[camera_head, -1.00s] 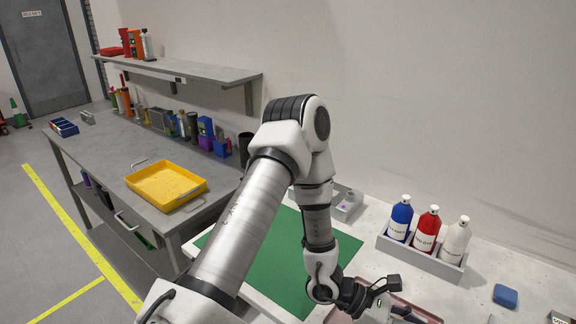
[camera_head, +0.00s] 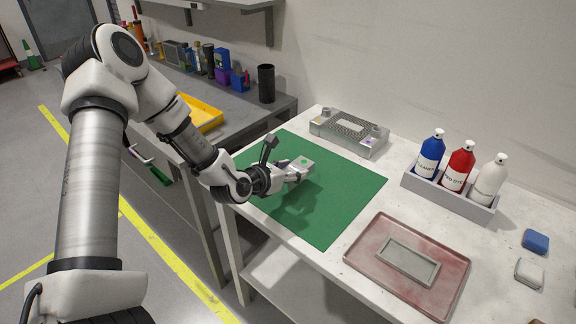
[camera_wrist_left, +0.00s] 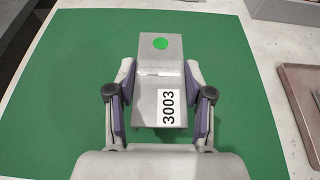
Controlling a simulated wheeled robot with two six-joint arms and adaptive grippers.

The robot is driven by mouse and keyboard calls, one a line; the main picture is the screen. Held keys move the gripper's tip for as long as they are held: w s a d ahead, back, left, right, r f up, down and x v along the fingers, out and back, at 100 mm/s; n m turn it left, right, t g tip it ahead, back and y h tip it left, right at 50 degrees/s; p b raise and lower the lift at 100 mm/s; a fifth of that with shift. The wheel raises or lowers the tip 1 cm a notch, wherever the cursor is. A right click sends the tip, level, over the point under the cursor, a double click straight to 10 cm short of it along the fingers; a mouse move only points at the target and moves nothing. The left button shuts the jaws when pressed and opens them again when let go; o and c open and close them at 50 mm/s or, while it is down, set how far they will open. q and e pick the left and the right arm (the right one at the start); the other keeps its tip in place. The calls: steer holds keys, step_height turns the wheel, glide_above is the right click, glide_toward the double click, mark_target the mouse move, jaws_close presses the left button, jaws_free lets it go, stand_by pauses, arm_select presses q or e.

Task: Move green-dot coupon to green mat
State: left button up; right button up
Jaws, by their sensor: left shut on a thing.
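The green-dot coupon (camera_wrist_left: 160,75) is a grey block with a green dot and a label reading 3003. My left gripper (camera_head: 290,173) is shut on it, with a finger on each side in the left wrist view (camera_wrist_left: 159,100). In the head view the coupon (camera_head: 302,164) is over the green mat (camera_head: 335,200), inside its outline. A shadow falls on the mat below the gripper. I cannot tell whether the coupon touches the mat. My right gripper is not in view.
A grey jig (camera_head: 349,132) stands behind the mat. A reddish tray (camera_head: 365,262) holding a grey frame (camera_head: 408,262) lies to the right. A bottle rack (camera_head: 450,194) and blue (camera_head: 535,241) and white (camera_head: 529,272) blocks are further right. A yellow tray (camera_head: 207,115) is on the other bench.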

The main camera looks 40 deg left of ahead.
arm_select(q)
steer(key=w+a, duration=0.5)
steer(key=shift+w+f, duration=0.1)
steer(key=shift+f, duration=0.3)
steer(key=shift+w+a+f, duration=0.2)
steer(key=shift+a, duration=0.05)
step_height(320, 180, down, 3)
steer(key=shift+r, duration=0.15)
steer(key=shift+f, duration=0.25)
steer(key=shift+f, duration=0.1)
steer(key=o, duration=1.3)
steer(key=shift+c, duration=0.2)
